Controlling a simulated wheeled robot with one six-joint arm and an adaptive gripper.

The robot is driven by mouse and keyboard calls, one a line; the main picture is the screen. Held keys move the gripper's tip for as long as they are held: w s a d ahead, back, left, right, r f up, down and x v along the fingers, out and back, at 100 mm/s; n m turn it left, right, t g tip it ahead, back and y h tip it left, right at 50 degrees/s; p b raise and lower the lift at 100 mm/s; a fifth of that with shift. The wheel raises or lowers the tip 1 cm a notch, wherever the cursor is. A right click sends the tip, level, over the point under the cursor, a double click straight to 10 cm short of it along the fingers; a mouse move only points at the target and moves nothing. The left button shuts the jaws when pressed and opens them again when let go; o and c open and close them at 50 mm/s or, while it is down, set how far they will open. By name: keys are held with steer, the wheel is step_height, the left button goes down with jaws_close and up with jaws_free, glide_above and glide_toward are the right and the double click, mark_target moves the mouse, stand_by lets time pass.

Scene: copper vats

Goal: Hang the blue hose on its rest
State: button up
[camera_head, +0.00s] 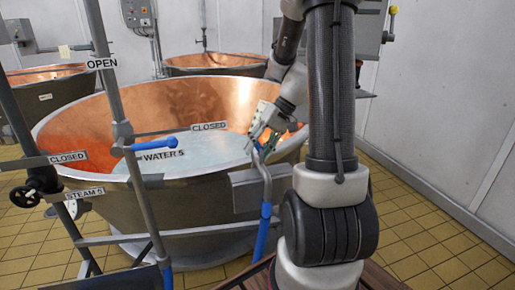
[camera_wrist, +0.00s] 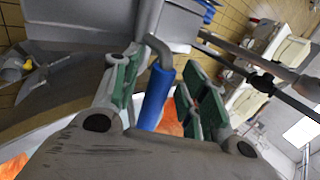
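The blue hose (camera_head: 263,232) hangs at the front right of the large copper vat. A grey metal pipe (camera_head: 266,180) rises from it and bends near the vat rim. In the wrist view, the pipe (camera_wrist: 159,48) ends in a blue sleeve (camera_wrist: 154,98). My gripper (camera_head: 262,140) is at this upper end, over the vat's right rim. In the wrist view, my gripper (camera_wrist: 165,90) is open, its green-padded fingers on either side of the blue sleeve, seemingly with gaps. A grey bracket (camera_head: 247,190) is on the vat's side beside the pipe; I cannot tell whether it is the rest.
The large copper vat (camera_head: 90,125) holds pale liquid. Left of it stand pipes with a blue-handled valve (camera_head: 153,144) and a black handwheel (camera_head: 38,187). More vats (camera_head: 215,64) stand behind. Free tiled floor (camera_head: 425,235) lies at the right, before a white wall.

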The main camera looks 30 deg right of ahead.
steer(key=shift+d, duration=0.1)
steer(key=v, duration=1.2)
steer(key=s+f+m+g+h, duration=0.1)
steer(key=s+f+m+h, duration=0.15)
steer(key=s, duration=0.45)
steer(key=s+a+r+n+t+h, duration=0.3)
steer(key=s+a, duration=0.4)
steer(key=a, duration=0.3)
step_height(320, 180, up, 3)
steer(key=n+h, duration=0.1)
steer(key=n, duration=0.1)
steer(key=shift+s+a+f+n+t, duration=0.15)
steer(key=shift+s+a+n+t, duration=0.05)
steer(key=shift+a+n+t, duration=0.15)
